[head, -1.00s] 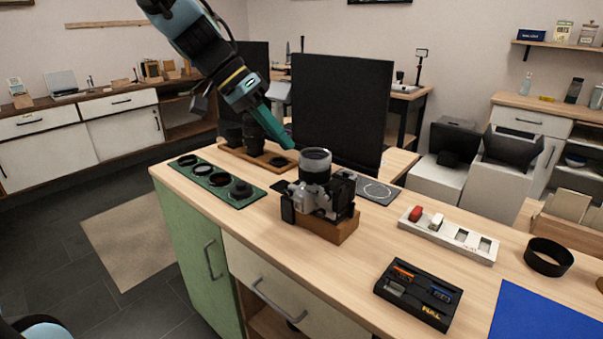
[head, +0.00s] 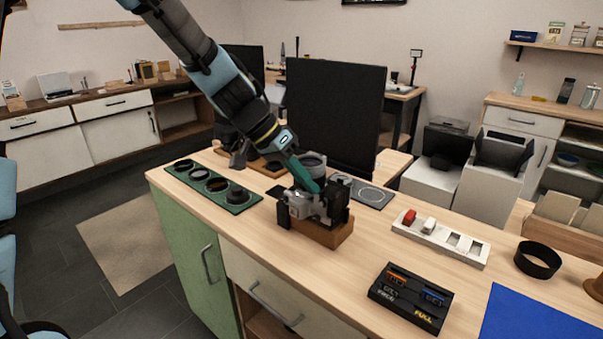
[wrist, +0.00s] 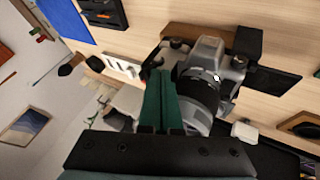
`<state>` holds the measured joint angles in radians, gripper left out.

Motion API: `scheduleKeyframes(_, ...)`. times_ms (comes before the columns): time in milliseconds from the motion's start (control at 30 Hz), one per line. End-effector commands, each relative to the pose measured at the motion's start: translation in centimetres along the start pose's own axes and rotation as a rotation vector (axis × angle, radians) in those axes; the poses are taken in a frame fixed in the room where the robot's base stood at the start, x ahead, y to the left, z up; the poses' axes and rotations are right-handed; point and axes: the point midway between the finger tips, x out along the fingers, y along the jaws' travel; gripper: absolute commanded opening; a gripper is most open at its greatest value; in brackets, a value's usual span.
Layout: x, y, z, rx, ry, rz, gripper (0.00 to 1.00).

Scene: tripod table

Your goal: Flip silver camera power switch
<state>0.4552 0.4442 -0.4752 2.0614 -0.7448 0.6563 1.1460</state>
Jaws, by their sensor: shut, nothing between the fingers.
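The silver camera (head: 322,203) with black parts sits on a wooden block (head: 325,233) on the table. In the wrist view the camera (wrist: 206,62) fills the upper middle, with its dark lens (wrist: 199,103) towards me. My gripper (head: 317,187) is shut and empty, with its green fingers angled down over the camera's top. In the wrist view my gripper (wrist: 158,78) has its fingertips close beside the camera body; I cannot tell whether they touch. The power switch is too small to make out, and the fingers hide part of the camera in the head view.
A green tray (head: 250,204) with several lens rings lies left of the camera. A white tray (head: 467,257) and a black battery box (head: 434,326) lie to the right. A black panel (head: 335,112) stands behind. The wood between camera and battery box is clear.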

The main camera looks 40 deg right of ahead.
Motion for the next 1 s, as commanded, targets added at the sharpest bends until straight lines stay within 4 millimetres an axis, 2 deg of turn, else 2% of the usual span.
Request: scheduleKeyframes(1000, 0.03, 0.80, -0.16, 0.051, -0.026, -0.114, 0.00)
